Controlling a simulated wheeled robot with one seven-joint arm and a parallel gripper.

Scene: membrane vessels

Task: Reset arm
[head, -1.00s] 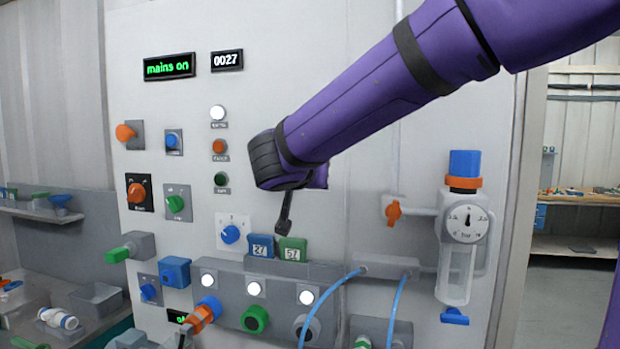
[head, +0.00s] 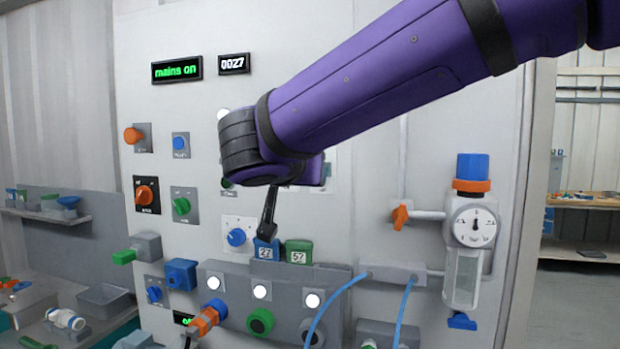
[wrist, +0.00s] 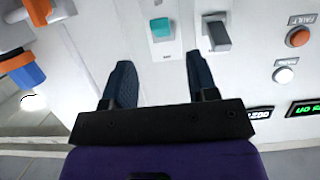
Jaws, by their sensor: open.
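My gripper (head: 267,228) hangs down from my purple arm in front of the grey panel. In the head view its dark finger overlaps the blue box marked 27 (head: 265,252), just left of the green box marked 57 (head: 299,254); I cannot tell whether it touches. In the wrist view my gripper (wrist: 161,80) is open, its two dark fingers wide apart with nothing between them. Past the fingertips, a teal switch (wrist: 160,28) on a white plate and a grey handle (wrist: 216,34) show on the panel. My arm hides part of the panel's upper middle.
A gauge unit (head: 472,225) with a blue and orange top stands at the right. An orange valve handle (head: 400,217) sits beside it. Blue hoses (head: 407,300) and an orange-blue plug (head: 207,318) stick out below.

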